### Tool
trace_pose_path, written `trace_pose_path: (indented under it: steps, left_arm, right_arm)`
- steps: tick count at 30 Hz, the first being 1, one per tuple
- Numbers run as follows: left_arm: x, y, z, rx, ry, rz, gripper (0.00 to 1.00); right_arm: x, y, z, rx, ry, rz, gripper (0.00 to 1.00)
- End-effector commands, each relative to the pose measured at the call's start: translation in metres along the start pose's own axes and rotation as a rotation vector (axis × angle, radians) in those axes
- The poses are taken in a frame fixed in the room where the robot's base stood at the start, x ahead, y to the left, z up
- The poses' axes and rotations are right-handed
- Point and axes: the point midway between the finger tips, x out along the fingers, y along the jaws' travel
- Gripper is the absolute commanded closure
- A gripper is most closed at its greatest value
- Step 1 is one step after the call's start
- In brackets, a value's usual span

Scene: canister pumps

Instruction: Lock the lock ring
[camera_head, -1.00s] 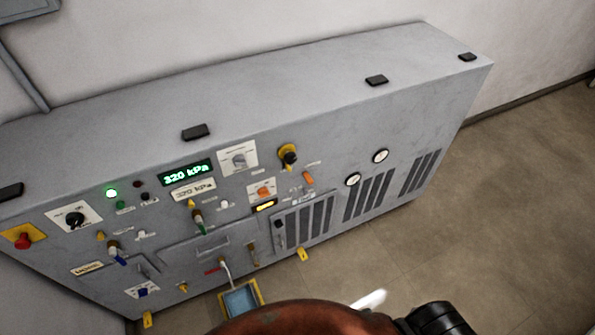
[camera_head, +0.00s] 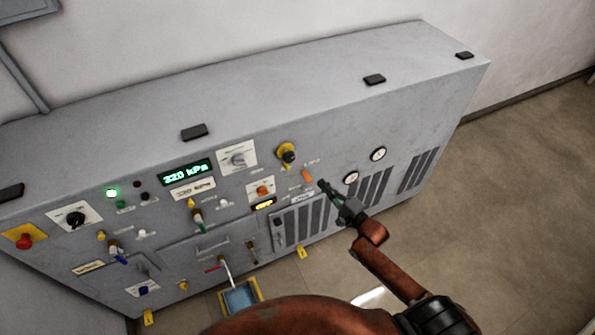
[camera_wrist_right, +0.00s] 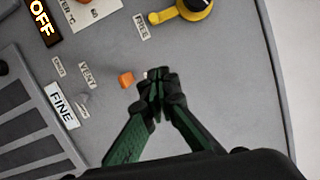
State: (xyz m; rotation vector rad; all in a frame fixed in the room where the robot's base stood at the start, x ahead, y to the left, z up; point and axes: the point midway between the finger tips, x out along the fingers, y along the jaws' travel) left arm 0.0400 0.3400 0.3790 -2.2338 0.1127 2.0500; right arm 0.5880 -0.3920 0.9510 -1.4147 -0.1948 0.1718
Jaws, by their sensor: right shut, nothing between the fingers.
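The yellow lock ring (camera_head: 282,148) sits around a black knob on the upper part of the grey panel. In the right wrist view the lock ring (camera_wrist_right: 165,16) is at the top edge, partly cut off, with its yellow tab beside the FREE label (camera_wrist_right: 142,26). My right gripper (camera_head: 321,184) is in front of the panel, below and right of the ring and apart from it. In the wrist view its fingers (camera_wrist_right: 155,80) are shut and empty. My left gripper is not in view.
An orange lever (camera_head: 307,176) is just left of my right fingertips; it also shows in the wrist view (camera_wrist_right: 126,79). Two round gauges (camera_head: 378,154) and vent grilles (camera_head: 372,187) are to the right. A blue tray (camera_head: 240,298) is low down. Open floor lies right.

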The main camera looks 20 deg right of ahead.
Motion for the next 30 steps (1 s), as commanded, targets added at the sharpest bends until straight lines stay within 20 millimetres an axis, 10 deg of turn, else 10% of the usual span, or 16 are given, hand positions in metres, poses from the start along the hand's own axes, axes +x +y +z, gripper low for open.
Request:
trace_pose_path:
  steps: [14,30]
  left_arm:
    - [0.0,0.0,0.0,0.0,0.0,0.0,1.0]
    - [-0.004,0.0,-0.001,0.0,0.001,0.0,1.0]
  right_arm:
    - [0.007,-0.004,0.001,0.011,-0.004,-0.006,1.0]
    - [0.105,-0.004,0.004,0.011,-0.004,-0.006,1.0]
